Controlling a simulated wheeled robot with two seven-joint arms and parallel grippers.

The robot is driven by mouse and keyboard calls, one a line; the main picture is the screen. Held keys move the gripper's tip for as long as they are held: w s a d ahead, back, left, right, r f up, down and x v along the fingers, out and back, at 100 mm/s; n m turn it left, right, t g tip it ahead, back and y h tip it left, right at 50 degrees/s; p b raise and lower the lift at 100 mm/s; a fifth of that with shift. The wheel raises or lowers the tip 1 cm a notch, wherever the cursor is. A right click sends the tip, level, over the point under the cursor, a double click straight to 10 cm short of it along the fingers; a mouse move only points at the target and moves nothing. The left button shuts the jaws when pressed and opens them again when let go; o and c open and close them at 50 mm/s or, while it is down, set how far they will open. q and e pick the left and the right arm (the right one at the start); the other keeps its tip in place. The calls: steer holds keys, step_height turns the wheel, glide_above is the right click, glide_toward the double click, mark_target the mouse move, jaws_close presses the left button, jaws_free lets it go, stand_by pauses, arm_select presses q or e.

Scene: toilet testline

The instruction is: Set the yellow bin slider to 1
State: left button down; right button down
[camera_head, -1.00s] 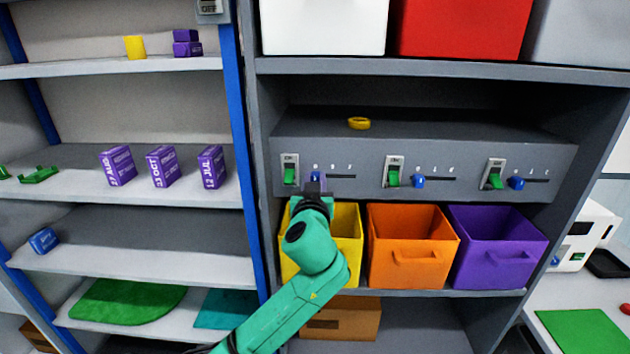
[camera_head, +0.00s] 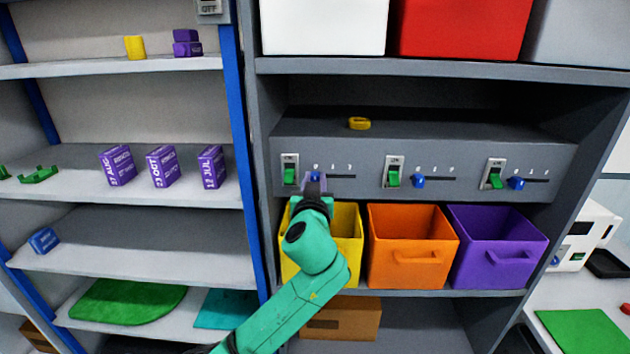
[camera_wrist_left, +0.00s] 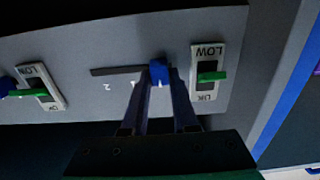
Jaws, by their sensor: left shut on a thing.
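The yellow bin (camera_head: 347,228) stands on the shelf below the grey panel, partly hidden by my left arm. Its slider is a blue knob (camera_wrist_left: 158,72) on a dark horizontal slot above the bin. My left gripper (camera_wrist_left: 160,84) is shut on the blue slider knob, with a finger on each side. In the wrist view, which is upside down, the knob sits at the right end of the slot, and a "2" shows below the slot. My right gripper is not in view.
Green-handled switches (camera_head: 290,170) sit on the panel beside each slider. Blue sliders (camera_head: 418,181) show above the orange bin (camera_head: 412,240) and purple bin (camera_head: 497,245). A yellow ring (camera_head: 359,123) lies on top of the panel. A blue post (camera_head: 243,150) stands left.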

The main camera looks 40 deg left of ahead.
arm_select(q)
steer(key=w+d, duration=0.1)
steer(key=w+d+b, duration=0.1)
steer(key=d, duration=0.1)
steer(key=shift+w+f, duration=0.15)
steer(key=shift+w+d, duration=0.2)
steer(key=shift+d, duration=0.05)
steer(key=c, duration=0.7)
jaws_free()
steer(key=shift+s+a, duration=0.15)
steer(key=shift+a, duration=0.05)
steer(key=shift+d, duration=0.1)
steer(key=b, duration=0.5)
glide_toward(333, 174)
steer(key=v, duration=0.8)
steer(key=shift+s+d, duration=0.1)
steer(key=shift+d, duration=0.05)
